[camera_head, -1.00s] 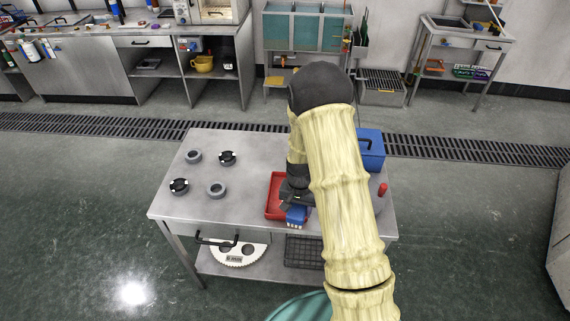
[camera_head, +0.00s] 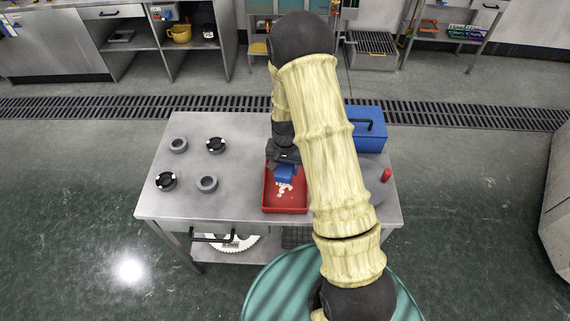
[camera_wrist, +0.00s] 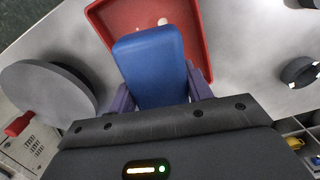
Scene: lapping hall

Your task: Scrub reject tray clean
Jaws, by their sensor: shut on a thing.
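The red reject tray (camera_head: 290,205) lies on the metal table, right of its middle; its open inside also shows in the wrist view (camera_wrist: 194,28). Several small white bits lie on the tray floor. My gripper (camera_head: 284,166) is shut on a blue block-like scrubber (camera_head: 285,174), which fills the space between the fingers in the wrist view (camera_wrist: 150,66). The scrubber is over the far part of the tray. Its underside is hidden, so I cannot tell whether it touches the tray floor. My arm hides part of the tray's right side.
Several grey and black rings (camera_head: 207,184) sit on the table's left half. A blue box with a black handle (camera_head: 367,130) stands at the back right. A round grey disc with a red knob (camera_head: 386,175) is at the right edge.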

